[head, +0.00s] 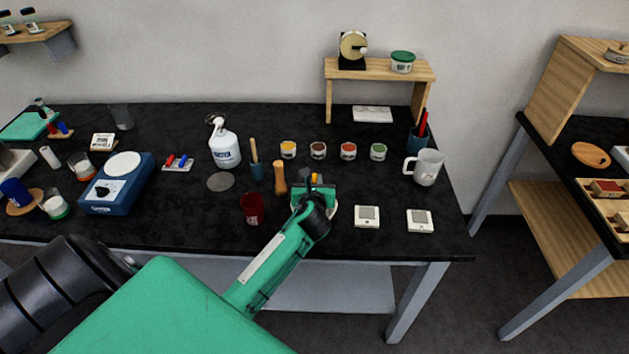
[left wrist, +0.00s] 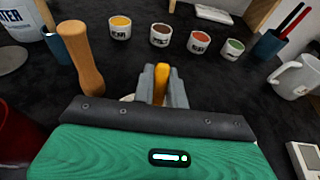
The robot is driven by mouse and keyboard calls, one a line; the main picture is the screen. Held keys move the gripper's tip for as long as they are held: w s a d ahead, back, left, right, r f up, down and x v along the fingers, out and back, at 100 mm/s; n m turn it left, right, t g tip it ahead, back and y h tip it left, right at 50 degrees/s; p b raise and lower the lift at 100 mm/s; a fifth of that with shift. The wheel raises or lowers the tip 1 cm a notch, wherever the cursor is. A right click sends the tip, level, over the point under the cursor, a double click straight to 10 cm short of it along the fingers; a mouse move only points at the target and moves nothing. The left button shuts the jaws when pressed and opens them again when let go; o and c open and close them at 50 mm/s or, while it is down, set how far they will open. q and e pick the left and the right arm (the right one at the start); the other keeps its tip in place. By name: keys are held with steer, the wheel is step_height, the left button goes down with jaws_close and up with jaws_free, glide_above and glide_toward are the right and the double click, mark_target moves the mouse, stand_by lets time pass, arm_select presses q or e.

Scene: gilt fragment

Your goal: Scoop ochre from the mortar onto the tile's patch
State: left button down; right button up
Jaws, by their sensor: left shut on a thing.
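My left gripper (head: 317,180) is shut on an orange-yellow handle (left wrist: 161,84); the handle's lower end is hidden. A pale rim (head: 333,212), which may be the mortar's, shows beside the gripper in the head view. The gripper hides the rest of it, so I cannot see any ochre inside or whether the held tool touches it. My right gripper is not in view.
A wooden pestle-like piece (head: 280,178) stands left of the gripper, with a dark red cup (head: 253,209) nearby. Several small pigment pots, including a yellow one (head: 288,150), stand behind. A white mug (head: 426,167) stands at right. The black tabletop between gripper and tiles is clear.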

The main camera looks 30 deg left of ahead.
arm_select(q)
steer(key=shift+s+f+p, duration=0.1)
steer(key=shift+f+p, duration=0.1)
steer(key=shift+p, duration=0.2)
stand_by(1.4)
steer(key=shift+r, duration=0.1)
step_height(320, 180, up, 7)
steer(key=p, duration=0.8)
steer(key=shift+r+p, duration=0.1)
steer(key=shift+p, duration=0.2)
stand_by(0.4)
